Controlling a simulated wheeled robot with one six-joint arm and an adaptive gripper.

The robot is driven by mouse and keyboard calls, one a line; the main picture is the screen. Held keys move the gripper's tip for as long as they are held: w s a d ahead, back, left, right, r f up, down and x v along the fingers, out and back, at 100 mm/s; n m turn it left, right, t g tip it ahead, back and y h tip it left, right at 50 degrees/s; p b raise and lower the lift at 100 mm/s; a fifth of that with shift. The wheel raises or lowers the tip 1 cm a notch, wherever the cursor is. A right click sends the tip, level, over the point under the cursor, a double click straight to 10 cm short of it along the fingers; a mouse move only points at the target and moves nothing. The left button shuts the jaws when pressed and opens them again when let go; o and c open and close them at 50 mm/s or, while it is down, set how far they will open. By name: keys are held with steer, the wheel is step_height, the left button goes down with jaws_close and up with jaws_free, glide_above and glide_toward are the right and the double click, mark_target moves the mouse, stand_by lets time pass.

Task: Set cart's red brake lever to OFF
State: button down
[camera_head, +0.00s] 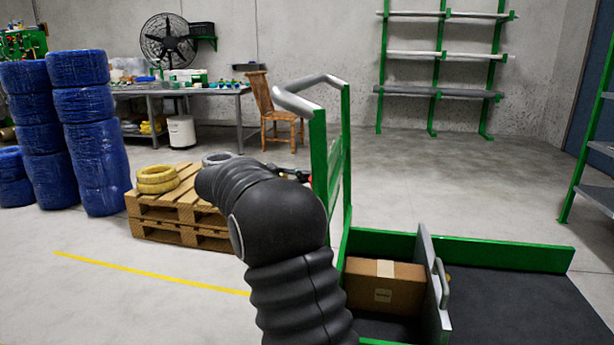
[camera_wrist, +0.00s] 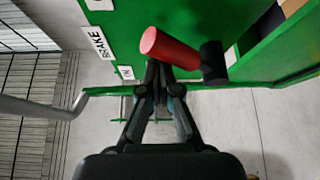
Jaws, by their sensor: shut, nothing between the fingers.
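The brake lever has a red round handle (camera_wrist: 170,48) and a black pivot end (camera_wrist: 212,62), on the cart's green panel (camera_wrist: 190,15) in the wrist view. A white BRAKE label (camera_wrist: 98,42) is beside it. A smaller label (camera_wrist: 126,72), hard to read, sits near the panel edge. My gripper (camera_wrist: 158,68) is shut and empty, its fingertips right at the handle and partly hidden by it; I cannot tell if they touch.
A silver push handle (camera_head: 310,88) tops the cart's end frame. A cardboard box (camera_head: 385,287) lies in the cart beside a grey divider (camera_head: 432,290). A wooden pallet stack (camera_head: 180,233) with a yellow coil (camera_head: 157,180) stands left of my arm. Open floor lies beyond the cart.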

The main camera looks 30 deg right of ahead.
steer(key=shift+s+a+f, duration=0.25)
steer(key=shift+a+f, duration=0.05)
steer(key=shift+f, duration=0.05)
stand_by(0.3)
steer(key=w+d+r+p, duration=0.2)
steer(key=w+r+p, duration=0.1)
steer(key=r+p, duration=0.15)
steer(key=w+a+f, duration=0.3)
steer(key=a+f, duration=0.1)
steer(key=a, duration=0.5)
steer(key=shift+a+f+b, duration=0.15)
steer(key=shift+f+b, duration=0.15)
steer(key=shift+f, duration=0.05)
